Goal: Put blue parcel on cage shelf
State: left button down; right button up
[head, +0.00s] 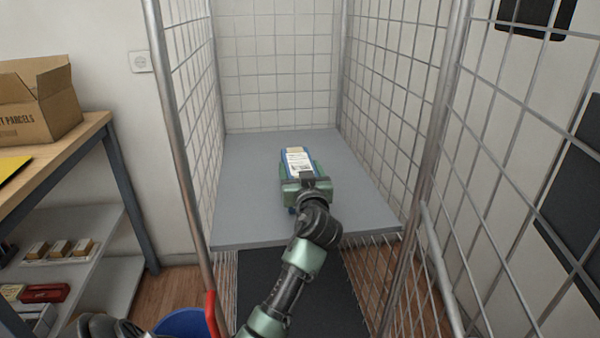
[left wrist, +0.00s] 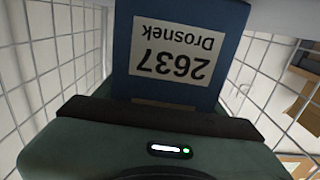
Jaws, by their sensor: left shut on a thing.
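The blue parcel (head: 298,160) has a white label on top and sits in my left gripper (head: 300,170), over the grey cage shelf (head: 245,185). In the left wrist view the blue parcel (left wrist: 222,85) fills the upper middle, with a label reading 2637 Drosnek. My left gripper is shut on the parcel, its green fingers along both sides. I cannot tell whether the parcel touches the shelf. The shelf is otherwise bare. My right gripper is not in view.
Wire mesh walls (head: 390,110) and metal posts (head: 178,150) close in the cage at left, right and back; the front is open. A wooden bench (head: 65,150) with a cardboard box (head: 40,105) stands at left. A blue bin (head: 182,323) is below.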

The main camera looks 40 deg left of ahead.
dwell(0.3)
pick_arm(q)
jog(key=shift+c, duration=1)
grip_release()
jog(key=v, duration=1.2)
jog(key=shift+r, duration=0.1)
